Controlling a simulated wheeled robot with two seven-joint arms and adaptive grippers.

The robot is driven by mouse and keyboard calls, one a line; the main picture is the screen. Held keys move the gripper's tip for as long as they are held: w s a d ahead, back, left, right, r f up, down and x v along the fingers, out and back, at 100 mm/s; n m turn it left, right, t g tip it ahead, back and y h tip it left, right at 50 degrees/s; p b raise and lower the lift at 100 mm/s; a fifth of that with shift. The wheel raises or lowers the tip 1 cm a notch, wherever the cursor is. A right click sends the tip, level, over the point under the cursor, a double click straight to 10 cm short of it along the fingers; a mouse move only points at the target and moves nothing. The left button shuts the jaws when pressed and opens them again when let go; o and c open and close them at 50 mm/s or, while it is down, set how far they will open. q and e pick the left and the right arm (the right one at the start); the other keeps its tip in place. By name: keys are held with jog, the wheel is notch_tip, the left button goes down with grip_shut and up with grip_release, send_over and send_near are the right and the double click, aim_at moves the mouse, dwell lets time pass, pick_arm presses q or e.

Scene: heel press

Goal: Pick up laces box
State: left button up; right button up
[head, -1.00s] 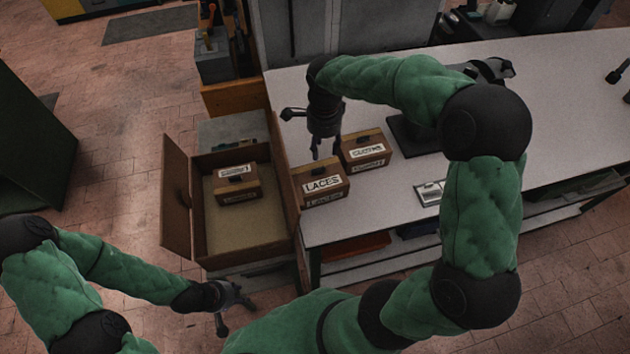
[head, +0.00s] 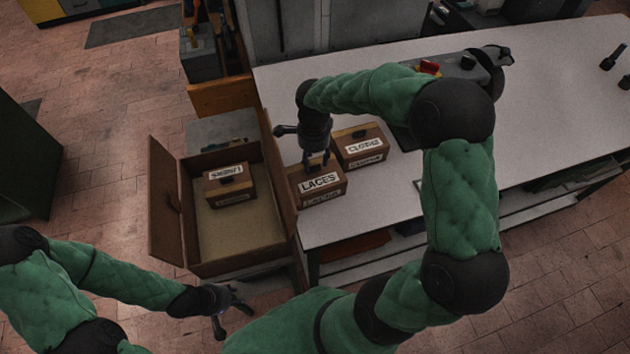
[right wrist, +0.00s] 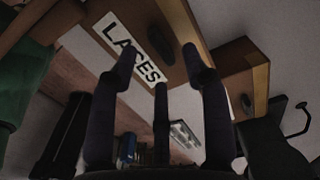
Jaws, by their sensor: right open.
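The laces box (head: 320,187) is a brown wooden box with a white LACES label. It stands on the left edge of the grey bench in the head view. In the right wrist view the laces box (right wrist: 151,35) shows its label and a dark oval handle. My right gripper (head: 316,163) is open and points down at the top of the box. In the right wrist view its fingers spread in front of the box; I cannot tell if they touch it. My left gripper (head: 226,314) is low at the left, away from the boxes; its fingers look spread and empty.
A box labelled CLOTHS (head: 361,146) stands close behind and right of the laces box. An open wooden crate (head: 188,232) beside the bench holds another labelled box (head: 230,187). The bench (head: 560,120) is mostly clear to the right.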

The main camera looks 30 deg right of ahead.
aim_at(314, 167)
notch_tip(314, 167, down, 4)
jog(key=shift+f, duration=0.15)
grip_shut()
dwell(0.4)
